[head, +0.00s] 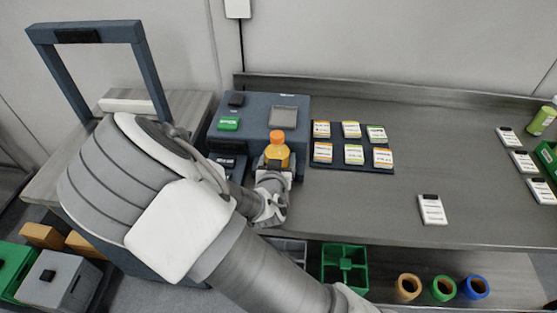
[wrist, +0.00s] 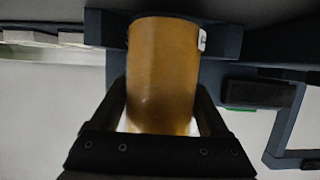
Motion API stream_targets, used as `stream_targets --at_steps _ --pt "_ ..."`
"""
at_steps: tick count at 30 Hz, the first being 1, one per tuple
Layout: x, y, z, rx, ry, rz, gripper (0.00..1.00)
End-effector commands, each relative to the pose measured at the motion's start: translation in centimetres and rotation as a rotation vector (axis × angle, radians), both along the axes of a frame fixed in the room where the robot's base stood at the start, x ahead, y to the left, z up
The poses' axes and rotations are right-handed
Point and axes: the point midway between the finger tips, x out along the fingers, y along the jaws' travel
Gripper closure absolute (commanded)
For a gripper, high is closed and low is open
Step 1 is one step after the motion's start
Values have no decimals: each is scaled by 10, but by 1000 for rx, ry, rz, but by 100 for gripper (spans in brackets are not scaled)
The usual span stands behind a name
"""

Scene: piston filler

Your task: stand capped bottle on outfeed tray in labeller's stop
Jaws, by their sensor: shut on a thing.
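The capped bottle (head: 277,154) is amber with an orange cap and stands upright in my gripper (head: 274,172), in front of the dark blue machine (head: 258,110). In the wrist view the bottle (wrist: 162,75) fills the space between the two fingers of my gripper (wrist: 163,105), which are shut on its sides. A white label edge shows at its right side there. The outfeed tray and the labeller's stop cannot be told apart with certainty; the bottle and my arm hide the area below the bottle.
A dark board with several label cards (head: 351,170) lies right of the bottle. White cards (head: 432,209) and a green bottle (head: 542,118) are farther right. A dark blue frame (head: 152,62) stands at left. Green bins (head: 345,266) and coloured rings (head: 443,288) sit below.

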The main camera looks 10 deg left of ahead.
Motion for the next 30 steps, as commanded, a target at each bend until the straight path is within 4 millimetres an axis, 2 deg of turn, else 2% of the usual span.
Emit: stream_targets --at_steps 3,15,16,18,19,29,30 --pt "1 0 -7 1 -3 0 100" --pt "1 0 -12 3 -3 0 100" --pt "0 0 -11 2 -1 0 16" --pt "0 0 -11 1 -1 1 3" --pt "0 0 -11 1 -1 1 0" --pt "0 0 -5 0 -1 1 0" --pt "-5 0 -5 2 0 2 0"
